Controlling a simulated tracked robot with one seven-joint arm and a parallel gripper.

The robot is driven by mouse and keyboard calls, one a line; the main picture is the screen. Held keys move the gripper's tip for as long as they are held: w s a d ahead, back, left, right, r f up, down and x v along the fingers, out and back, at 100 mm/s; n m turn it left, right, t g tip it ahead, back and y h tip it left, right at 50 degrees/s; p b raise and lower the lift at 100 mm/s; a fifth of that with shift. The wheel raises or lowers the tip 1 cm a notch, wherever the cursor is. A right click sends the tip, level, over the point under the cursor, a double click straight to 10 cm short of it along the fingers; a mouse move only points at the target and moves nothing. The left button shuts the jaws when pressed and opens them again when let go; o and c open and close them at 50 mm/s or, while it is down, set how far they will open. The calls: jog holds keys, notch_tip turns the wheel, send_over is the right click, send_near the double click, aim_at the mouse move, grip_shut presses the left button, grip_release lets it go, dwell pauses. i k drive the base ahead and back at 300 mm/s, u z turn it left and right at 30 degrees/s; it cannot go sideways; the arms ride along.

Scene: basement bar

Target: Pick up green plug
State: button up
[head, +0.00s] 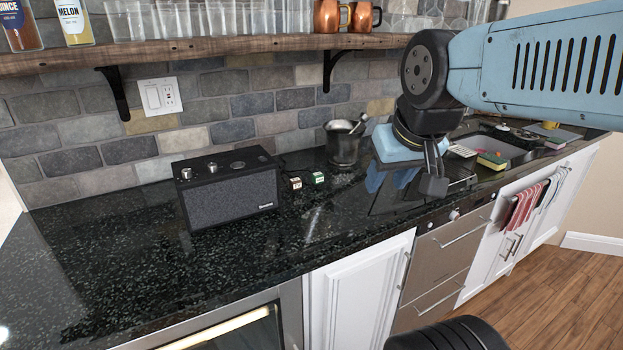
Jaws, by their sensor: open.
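A small white plug with a green face (318,178) lies on the black speckled counter (120,255), just right of the speaker. A similar small white block with reddish marks (296,183) sits close to its left. My gripper (434,184) hangs at the end of my blue arm, right of the green plug and apart from it. It is open, and nothing shows between its dark fingers. The arm is seen from the side, so the gap between the fingers is hard to see.
A black speaker (230,187) stands left of the plugs. A dark mortar with a pestle (344,144) stands behind and right of them. A wooden shelf (230,47) with glasses and copper mugs runs above. The counter's front left is clear. A sink area with sponges (492,160) lies right.

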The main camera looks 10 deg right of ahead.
aim_at(317, 178)
jog(key=u, duration=0.6)
jog(key=i, duration=0.15)
jog(key=z, duration=2.85)
jog(key=k, duration=1.45)
jog(key=u, duration=0.85)
jog(key=i, duration=0.5)
jog(key=u, duration=0.15)
